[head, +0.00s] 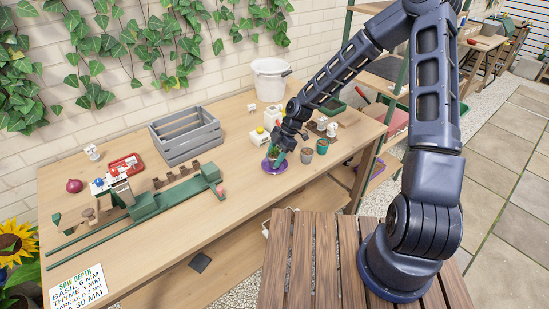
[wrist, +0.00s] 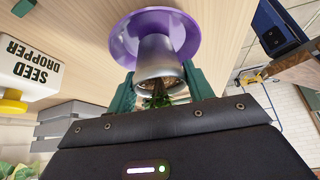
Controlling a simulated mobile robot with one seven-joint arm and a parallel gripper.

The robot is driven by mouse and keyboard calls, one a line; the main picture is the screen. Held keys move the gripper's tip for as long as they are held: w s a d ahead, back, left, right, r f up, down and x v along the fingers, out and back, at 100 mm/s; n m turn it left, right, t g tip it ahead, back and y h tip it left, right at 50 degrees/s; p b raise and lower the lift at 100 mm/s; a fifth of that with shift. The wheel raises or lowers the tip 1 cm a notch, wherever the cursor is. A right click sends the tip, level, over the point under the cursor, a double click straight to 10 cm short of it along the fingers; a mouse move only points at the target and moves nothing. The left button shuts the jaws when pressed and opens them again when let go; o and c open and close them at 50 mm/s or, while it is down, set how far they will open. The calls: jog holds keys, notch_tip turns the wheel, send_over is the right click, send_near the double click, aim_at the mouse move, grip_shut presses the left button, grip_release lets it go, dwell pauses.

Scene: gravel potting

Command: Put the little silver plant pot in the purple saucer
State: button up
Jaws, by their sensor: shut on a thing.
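The little silver plant pot (wrist: 159,56), with a small green plant in it, is between the green fingers of my gripper (wrist: 160,85) in the wrist view. My gripper is shut on it. The purple saucer (wrist: 127,40) lies directly behind the pot's base. The pot is over or in the saucer; I cannot tell whether its base touches. In the head view my gripper (head: 276,149) is at the purple saucer (head: 274,171) on the right part of the table, largely covering the pot.
A grey crate (head: 186,138) and a white bucket (head: 270,80) stand farther back. A long green rail device (head: 145,208) lies left. The table front near the saucer is clear.

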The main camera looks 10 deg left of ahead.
jog(key=shift+f, duration=0.35)
jog(key=shift+f, duration=0.1)
jog(key=o, duration=1)
jog(key=shift+o, duration=0.2)
jog(key=v, duration=1.2)
jog(key=shift+d, duration=0.1)
